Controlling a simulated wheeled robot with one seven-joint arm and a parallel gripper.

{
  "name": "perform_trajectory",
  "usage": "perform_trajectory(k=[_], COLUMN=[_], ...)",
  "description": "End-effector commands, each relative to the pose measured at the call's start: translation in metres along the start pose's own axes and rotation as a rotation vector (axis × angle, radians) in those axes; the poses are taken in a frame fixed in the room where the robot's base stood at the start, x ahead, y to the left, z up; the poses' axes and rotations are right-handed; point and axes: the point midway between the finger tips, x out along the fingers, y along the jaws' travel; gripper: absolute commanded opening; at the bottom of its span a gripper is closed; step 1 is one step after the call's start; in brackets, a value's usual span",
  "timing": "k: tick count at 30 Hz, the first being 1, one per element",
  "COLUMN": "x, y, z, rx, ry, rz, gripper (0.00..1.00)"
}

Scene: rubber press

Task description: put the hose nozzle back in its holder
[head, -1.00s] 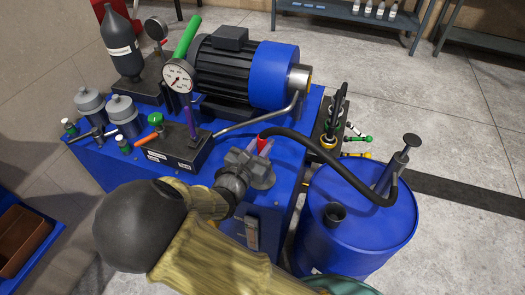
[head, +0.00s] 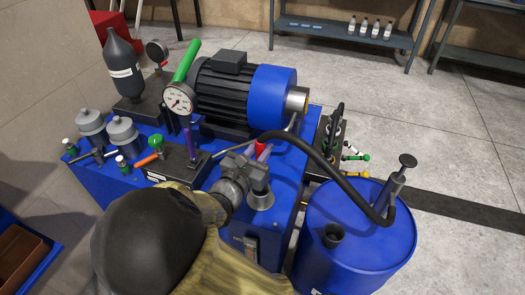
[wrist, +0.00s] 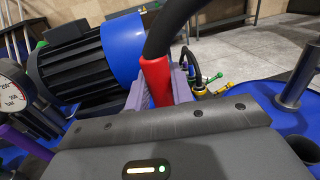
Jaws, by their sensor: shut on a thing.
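The hose nozzle's red part (head: 261,146) is between the fingers of my gripper (head: 262,156), above the blue machine top. In the wrist view the red part (wrist: 156,82) stands between the purple-grey fingers, with black hose rising from it. The nozzle's lower end is hidden. The black hose (head: 335,168) arches right to the pump (head: 397,180) on the blue drum (head: 365,240). A dark open cup (head: 334,233), which looks like the holder, stands empty on the drum's top, right of and apart from my gripper. It partly shows in the wrist view (wrist: 304,150).
A black and blue motor (head: 240,90) stands behind my gripper. A pressure gauge (head: 178,99), a green-handled lever (head: 186,61) and several small valves are to the left. A rack of coloured fittings (head: 335,135) is behind the drum. Open floor lies to the right.

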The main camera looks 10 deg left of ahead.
Motion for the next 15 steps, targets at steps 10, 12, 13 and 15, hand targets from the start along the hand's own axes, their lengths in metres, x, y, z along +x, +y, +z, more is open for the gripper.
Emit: perform_trajectory(k=[10,12,13,15], x=[0.031,0.041,0.046,0.055], y=[-0.022,-0.031,-0.034,-0.042], z=[0.035,0.043,0.047,0.054], rx=[-0.004,-0.005,-0.005,-0.005], ry=[-0.001,-0.001,0.0,-0.001], rz=[-0.027,-0.029,-0.029,-0.025], gripper=[0.0,0.0,0.0,0.0])
